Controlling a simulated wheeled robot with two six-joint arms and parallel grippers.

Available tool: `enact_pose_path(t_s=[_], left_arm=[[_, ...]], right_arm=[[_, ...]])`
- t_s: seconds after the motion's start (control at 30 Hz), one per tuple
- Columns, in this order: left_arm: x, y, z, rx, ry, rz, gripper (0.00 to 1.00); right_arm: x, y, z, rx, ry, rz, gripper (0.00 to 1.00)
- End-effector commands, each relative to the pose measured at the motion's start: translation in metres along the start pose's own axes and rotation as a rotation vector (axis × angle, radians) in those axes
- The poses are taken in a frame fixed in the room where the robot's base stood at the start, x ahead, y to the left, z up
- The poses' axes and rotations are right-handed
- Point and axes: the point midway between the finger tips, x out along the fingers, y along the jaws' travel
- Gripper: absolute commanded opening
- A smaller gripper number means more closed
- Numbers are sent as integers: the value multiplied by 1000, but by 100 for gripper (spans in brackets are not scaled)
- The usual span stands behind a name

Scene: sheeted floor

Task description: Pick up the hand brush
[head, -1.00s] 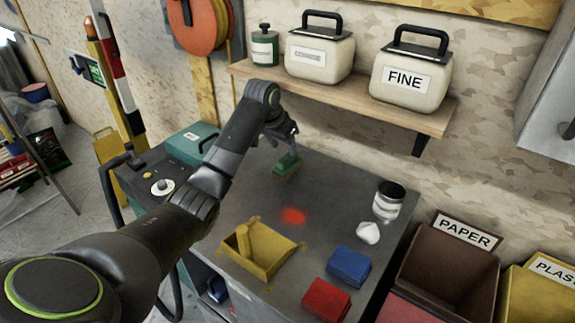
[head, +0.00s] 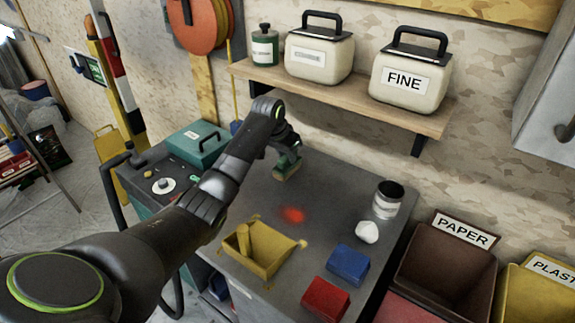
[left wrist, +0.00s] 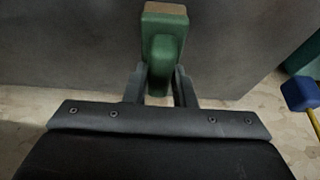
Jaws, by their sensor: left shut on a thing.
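The hand brush (head: 287,165) is green with a tan bristle side, near the back of the dark grey worktop (head: 330,200). My left gripper (head: 284,147) reaches it from above and is shut on it. In the left wrist view my left gripper (left wrist: 160,88) has a finger on each side of the green handle of the brush (left wrist: 163,40). I cannot tell whether the bristles touch the worktop. My right gripper is not in view.
A yellow dustpan (head: 262,252), red block (head: 325,298), blue block (head: 349,264), white lump (head: 367,232) and can (head: 387,200) stand on the worktop. A teal case (head: 197,145) is left of the brush. A shelf (head: 340,95) overhangs behind.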

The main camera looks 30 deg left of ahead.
Motion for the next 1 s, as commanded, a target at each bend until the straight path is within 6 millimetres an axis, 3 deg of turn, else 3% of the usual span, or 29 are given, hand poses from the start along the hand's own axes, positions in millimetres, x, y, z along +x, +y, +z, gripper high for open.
enact_pose_path(t_s=[0.53,0.83,1.0], left_arm=[[-9,-1,0,1,4,-1,0],[-66,0,-25,2,8,-2,0],[-74,-1,-4,1,2,-2,0]], right_arm=[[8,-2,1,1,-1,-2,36],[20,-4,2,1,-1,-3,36],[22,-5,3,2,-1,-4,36]])
